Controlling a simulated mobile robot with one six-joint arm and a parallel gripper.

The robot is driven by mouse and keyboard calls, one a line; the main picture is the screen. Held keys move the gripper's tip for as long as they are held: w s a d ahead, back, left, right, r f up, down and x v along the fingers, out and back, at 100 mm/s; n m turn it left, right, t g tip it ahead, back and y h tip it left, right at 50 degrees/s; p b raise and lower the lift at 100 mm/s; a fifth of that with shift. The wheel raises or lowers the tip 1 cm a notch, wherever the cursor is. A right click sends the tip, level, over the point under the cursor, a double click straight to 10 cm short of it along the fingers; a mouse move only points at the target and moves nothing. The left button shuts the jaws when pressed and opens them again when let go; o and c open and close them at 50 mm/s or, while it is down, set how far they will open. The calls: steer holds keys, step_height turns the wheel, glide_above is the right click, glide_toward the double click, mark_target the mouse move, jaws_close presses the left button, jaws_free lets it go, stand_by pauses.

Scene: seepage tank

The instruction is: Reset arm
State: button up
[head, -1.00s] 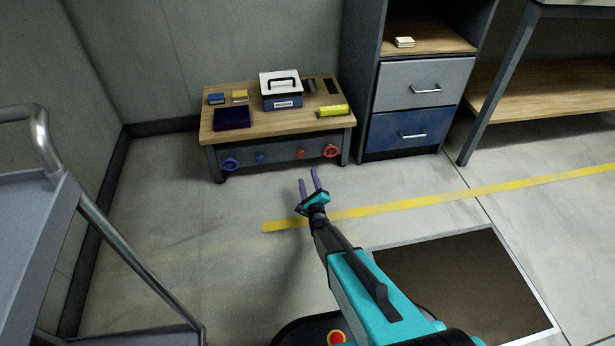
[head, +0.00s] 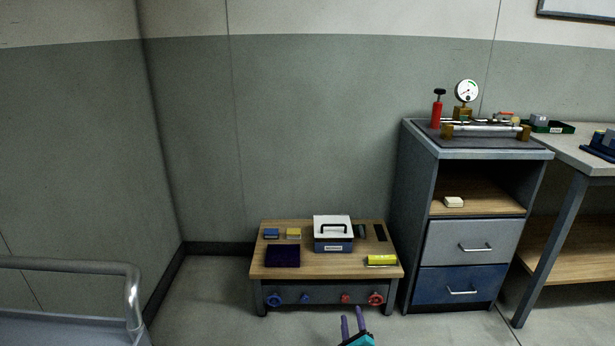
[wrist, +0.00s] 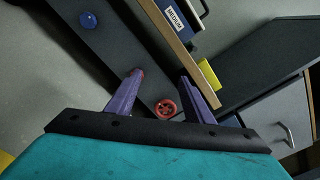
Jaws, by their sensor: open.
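My gripper (head: 353,324) shows at the bottom edge of the head view, with only its purple fingertips and a bit of teal body in sight. In the wrist view my gripper (wrist: 160,98) has its two purple fingers spread apart, with nothing held between them. Beyond the fingers is the front of the low wooden-topped bench (head: 325,266), with a red knob (wrist: 166,109) seen between them. The gripper stands in front of the bench, apart from it as far as I can see. The rest of my arm is out of the head view.
On the bench are a white-lidded blue box (head: 333,245), a dark purple pad (head: 283,256) and a yellow block (head: 381,260). A drawer cabinet (head: 470,242) stands to its right, bearing a gauge rig (head: 467,93). A metal rail (head: 133,290) is at left.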

steer(key=s+r+n+g+p, duration=0.25)
steer(key=s+r+p, duration=0.35)
steer(key=r+p, duration=0.3)
steer(key=s+r+n+g+p, duration=0.3)
steer(key=s+n+g+p, duration=0.4)
steer(key=s, duration=1.6)
steer(key=s+r+n+g+p, duration=0.3)
steer(key=s+n+g+p, duration=0.5)
steer(key=s, duration=1.6)
steer(key=n+g, duration=0.5)
steer(key=n, duration=0.4)
steer(key=shift+r+n+g, duration=0.15)
steer(key=shift+n+g, duration=0.2)
